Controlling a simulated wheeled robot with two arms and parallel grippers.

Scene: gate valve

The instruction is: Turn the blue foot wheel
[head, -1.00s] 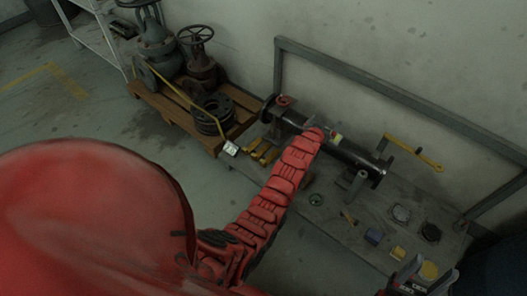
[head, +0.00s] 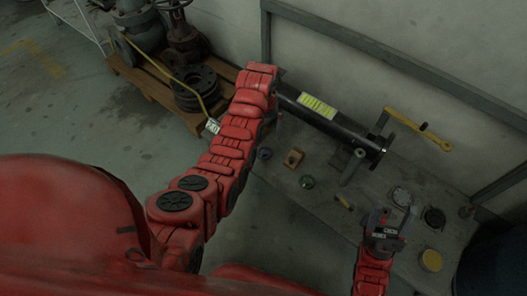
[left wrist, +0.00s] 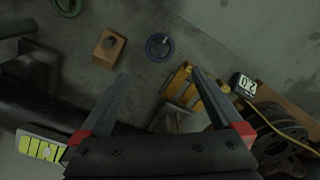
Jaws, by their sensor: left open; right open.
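My left gripper (left wrist: 160,76) is open and empty. The wheel shows beyond the gap between its fingertips, apart from them. In the head view my left arm hides this gripper. My right gripper (head: 390,218) is open and empty over the right part of the bench (head: 325,208), far from the wheel.
A wooden block (head: 294,158) and a green ring (head: 307,182) lie near the wheel. A black pipe (head: 335,123) with a yellow-green label runs behind them. A yellow stand (left wrist: 185,87) is near the left gripper's right finger.

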